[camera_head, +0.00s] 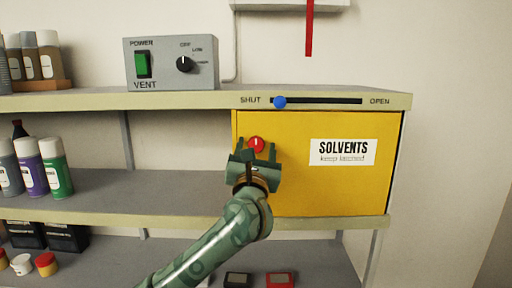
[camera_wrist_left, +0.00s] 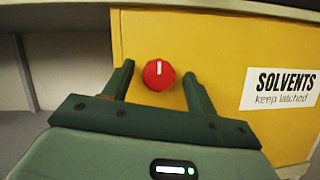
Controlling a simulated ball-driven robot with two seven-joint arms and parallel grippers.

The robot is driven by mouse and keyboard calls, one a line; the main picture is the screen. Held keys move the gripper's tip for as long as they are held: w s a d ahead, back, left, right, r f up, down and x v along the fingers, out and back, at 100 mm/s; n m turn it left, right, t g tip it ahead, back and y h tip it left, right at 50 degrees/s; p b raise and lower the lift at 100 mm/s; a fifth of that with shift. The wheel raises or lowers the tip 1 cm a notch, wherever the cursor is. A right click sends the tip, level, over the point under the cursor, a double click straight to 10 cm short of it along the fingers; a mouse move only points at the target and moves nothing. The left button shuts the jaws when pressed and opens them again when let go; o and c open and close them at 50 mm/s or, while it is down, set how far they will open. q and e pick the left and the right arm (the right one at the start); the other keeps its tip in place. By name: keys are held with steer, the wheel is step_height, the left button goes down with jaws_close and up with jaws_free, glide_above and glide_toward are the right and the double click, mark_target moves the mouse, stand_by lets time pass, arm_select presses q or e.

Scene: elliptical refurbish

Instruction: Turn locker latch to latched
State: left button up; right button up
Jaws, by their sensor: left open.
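The locker is a yellow box (camera_head: 300,190) labelled SOLVENTS, keep latched, set in the shelf at the right. Its latch is a round red knob (camera_head: 256,144) near the upper left of the door, with a white mark pointing about straight up. The knob also shows in the left wrist view (camera_wrist_left: 158,75). My left gripper (camera_head: 257,147) is open in front of the door, its two fingers on either side of the knob. In the left wrist view the fingers stand apart from the knob, with gaps on both sides. My right gripper is not in view.
A slider with a blue knob (camera_head: 280,102), marked SHUT and OPEN, runs along the shelf edge above the locker. A grey VENT box (camera_head: 171,63) stands on the top shelf. Several bottles (camera_head: 55,166) stand at the left.

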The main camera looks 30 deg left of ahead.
arm_select(q)
steer(key=shift+s, duration=0.1)
steer(key=shift+c, duration=0.3)
steer(key=c, duration=0.9)
